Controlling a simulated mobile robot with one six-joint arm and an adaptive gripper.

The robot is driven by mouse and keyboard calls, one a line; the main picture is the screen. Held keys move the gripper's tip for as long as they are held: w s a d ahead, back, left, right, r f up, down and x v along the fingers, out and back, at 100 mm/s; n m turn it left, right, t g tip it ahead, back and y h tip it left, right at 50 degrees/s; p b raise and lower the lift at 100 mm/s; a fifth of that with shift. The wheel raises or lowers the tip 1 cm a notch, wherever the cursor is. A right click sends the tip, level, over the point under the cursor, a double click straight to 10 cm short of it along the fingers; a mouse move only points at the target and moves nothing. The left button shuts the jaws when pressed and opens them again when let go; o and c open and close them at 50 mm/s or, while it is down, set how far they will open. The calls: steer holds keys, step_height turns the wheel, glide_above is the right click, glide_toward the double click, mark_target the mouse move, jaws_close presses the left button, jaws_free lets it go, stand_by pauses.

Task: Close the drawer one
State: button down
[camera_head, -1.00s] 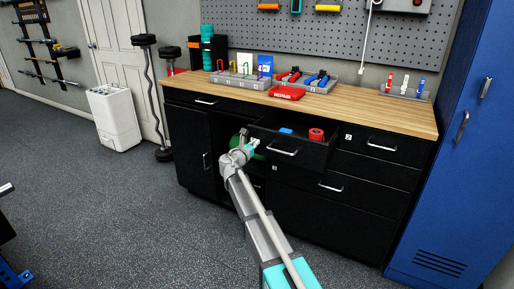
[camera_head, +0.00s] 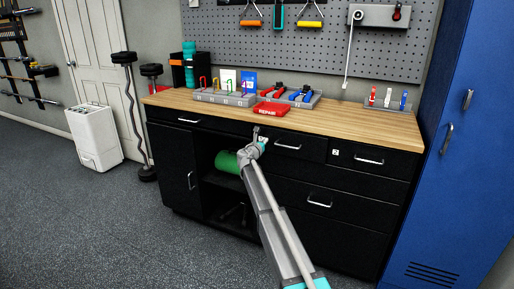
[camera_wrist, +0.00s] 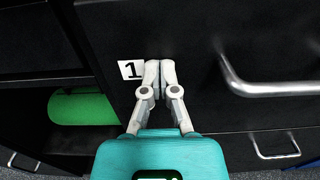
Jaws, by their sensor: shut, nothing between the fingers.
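Drawer one (camera_head: 312,150) is a black drawer front with a silver handle, just under the wooden worktop. In the head view its front looks level with the fronts beside it, and its inside is hidden. In the wrist view a white label "1" (camera_wrist: 130,69) marks the drawer front, with the curved handle (camera_wrist: 272,89) to the right. My gripper (camera_head: 261,140) is shut and empty at the left part of this front. In the wrist view the fingertips (camera_wrist: 160,68) are at the front beside the label, seemingly against it.
An open cabinet bay below left holds a green cylinder (camera_head: 227,161). The wooden worktop (camera_head: 350,122) carries trays of tools and a red case (camera_head: 271,109). A blue locker (camera_head: 440,170) stands at the right.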

steer(key=shift+x, duration=1.35)
steer(key=shift+w+a+r, duration=0.1)
steer(key=shift+w+r, duration=0.05)
steer(key=shift+w, duration=0.1)
steer(key=v, duration=1.5)
steer(key=shift+s, duration=0.3)
